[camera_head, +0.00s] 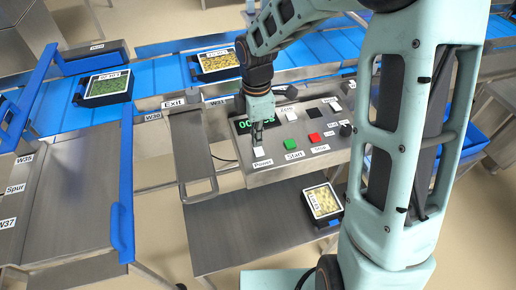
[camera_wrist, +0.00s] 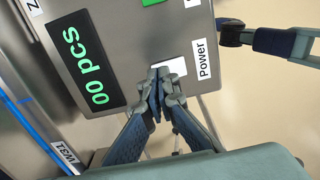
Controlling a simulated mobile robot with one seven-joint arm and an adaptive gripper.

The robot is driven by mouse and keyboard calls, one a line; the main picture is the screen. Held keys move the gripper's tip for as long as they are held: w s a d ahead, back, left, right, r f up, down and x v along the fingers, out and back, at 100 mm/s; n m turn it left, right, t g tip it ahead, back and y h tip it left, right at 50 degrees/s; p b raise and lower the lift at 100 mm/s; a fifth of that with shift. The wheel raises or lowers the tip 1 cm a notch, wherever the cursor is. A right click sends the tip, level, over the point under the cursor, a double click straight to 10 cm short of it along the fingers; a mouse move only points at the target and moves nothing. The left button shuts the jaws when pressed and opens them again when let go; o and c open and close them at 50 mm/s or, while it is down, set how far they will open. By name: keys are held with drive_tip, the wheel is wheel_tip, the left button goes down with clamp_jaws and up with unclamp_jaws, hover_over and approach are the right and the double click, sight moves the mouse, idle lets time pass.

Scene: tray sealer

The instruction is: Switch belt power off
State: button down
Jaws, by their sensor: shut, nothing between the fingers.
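The control panel (camera_head: 285,165) is a grey box with a dark display reading green digits and "pcs". The white power switch (camera_head: 258,153), labelled "Power", sits at its front left corner; it also shows in the wrist view (camera_wrist: 175,66). My gripper (camera_head: 256,141) is shut and empty, pointing down just above the switch. In the wrist view my gripper's tips (camera_wrist: 158,74) overlap the switch's edge and hide part of it. I cannot tell whether they touch it. The switch's position is not clear.
A green Start button (camera_head: 291,144) and a red button (camera_head: 314,138) lie right of the switch. Trays of food (camera_head: 105,86) sit on the blue belt (camera_head: 150,65) behind. Another tray (camera_head: 323,202) rests on the lower shelf.

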drive_tip(key=shift+f+b, duration=0.3)
drive_tip(key=shift+f, duration=0.2)
wheel_tip(320, 180, up, 7)
drive_tip(key=p, duration=0.6)
drive_tip(key=shift+r, duration=0.1)
idle(0.3)
idle(0.4)
